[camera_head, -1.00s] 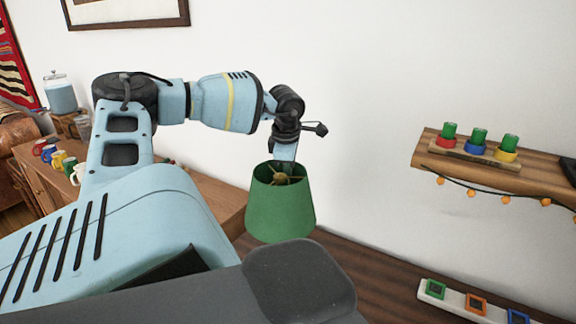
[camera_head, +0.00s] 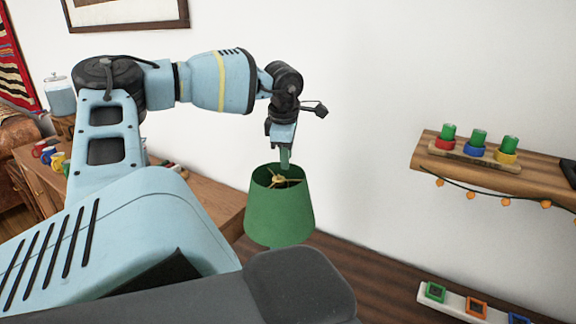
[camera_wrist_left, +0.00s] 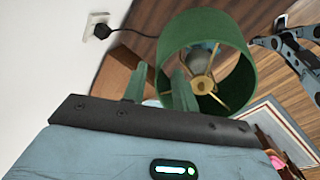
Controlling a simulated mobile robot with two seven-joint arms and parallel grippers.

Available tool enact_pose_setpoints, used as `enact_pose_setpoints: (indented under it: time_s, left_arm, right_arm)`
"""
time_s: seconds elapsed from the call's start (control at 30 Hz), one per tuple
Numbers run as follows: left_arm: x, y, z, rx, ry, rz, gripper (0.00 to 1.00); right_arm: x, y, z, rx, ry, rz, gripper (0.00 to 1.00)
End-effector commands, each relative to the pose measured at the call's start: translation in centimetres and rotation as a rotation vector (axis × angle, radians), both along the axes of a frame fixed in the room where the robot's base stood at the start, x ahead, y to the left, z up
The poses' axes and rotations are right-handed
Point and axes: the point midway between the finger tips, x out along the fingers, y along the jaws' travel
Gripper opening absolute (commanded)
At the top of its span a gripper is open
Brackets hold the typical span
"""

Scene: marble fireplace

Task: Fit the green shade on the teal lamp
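The green shade (camera_head: 279,212) hangs or rests upright, wide end down, in the middle of the head view. A brass spider with a central ring shows inside it. My left gripper (camera_head: 285,163) is just above the shade's top rim. In the left wrist view, the left gripper's two fingers (camera_wrist_left: 159,90) are apart, on either side of the near wall of the shade (camera_wrist_left: 233,40). A grey-teal part (camera_wrist_left: 203,58) shows inside the shade, likely the teal lamp; the rest of it is hidden. A black and pale-blue piece (camera_wrist_left: 292,48), likely my right gripper, shows at the right edge.
A brown wooden surface (camera_head: 365,270) lies below the shade. A wall shelf (camera_head: 445,162) with coloured cups stands at right. A white strip with coloured frames (camera_head: 455,303) lies at lower right. Mugs (camera_head: 57,160) stand at far left. A plug (camera_wrist_left: 101,31) sits in the wall.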

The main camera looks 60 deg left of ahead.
Motion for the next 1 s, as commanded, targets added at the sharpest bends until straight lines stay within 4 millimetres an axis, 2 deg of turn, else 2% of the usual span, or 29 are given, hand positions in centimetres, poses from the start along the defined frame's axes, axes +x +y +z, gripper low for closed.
enact_pose_setpoints:
  time_s: [0.1, 0.27, 1.0]
  left_arm:
    - [-0.1, -0.2, 1.2, 0.001, 0.000, 0.000, 0.28]
    - [-0.2, -0.3, 1.9, 0.000, 0.001, 0.000, 0.28]
    - [-0.2, -0.3, 2.0, 0.000, 0.000, 0.000, 0.28]
  right_arm:
    - [-0.2, -0.2, -0.2, -0.004, 0.004, 0.005, 0.74]
    - [0.0, -0.2, 0.1, -0.005, -0.002, 0.006, 0.74]
    - [-0.1, 0.0, 0.0, 0.001, 0.002, 0.000, 0.74]
